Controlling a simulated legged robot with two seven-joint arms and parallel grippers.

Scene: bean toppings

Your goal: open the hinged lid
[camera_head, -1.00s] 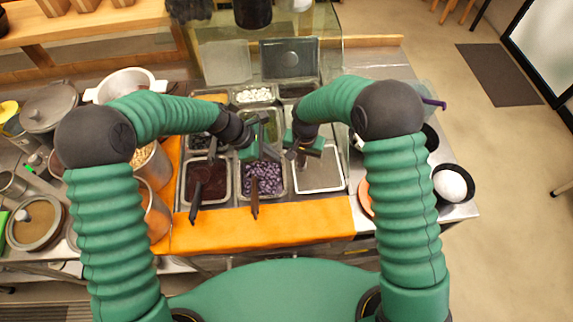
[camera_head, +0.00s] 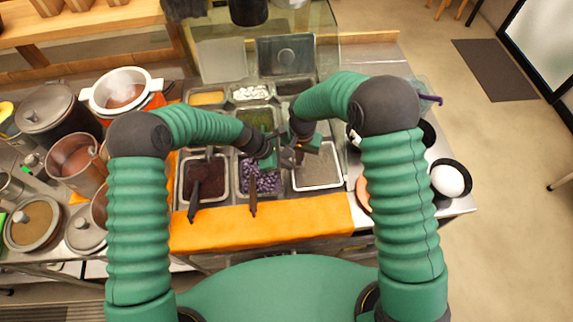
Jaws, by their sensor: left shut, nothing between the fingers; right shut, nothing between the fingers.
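A grey metal lid (camera_head: 273,54) with a round recess stands upright at the back of the topping trays, and a paler panel (camera_head: 222,61) stands to its left. My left gripper (camera_head: 271,158) is shut and empty over the middle of the trays, above the purple bean tray (camera_head: 262,181). My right gripper (camera_head: 296,158) is shut and empty just to its right, near the inner edge of the front right tray (camera_head: 318,178). That tray has a flat greyish surface; I cannot tell whether it is a cover or contents. The fingertips are small and partly overlapped by the wrists.
A dark red bean tray (camera_head: 205,180) is at front left, with dark handles sticking out over the orange front strip (camera_head: 300,222). Pots (camera_head: 122,92) crowd the left counter. A black bowl with a white ball (camera_head: 448,180) is at right.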

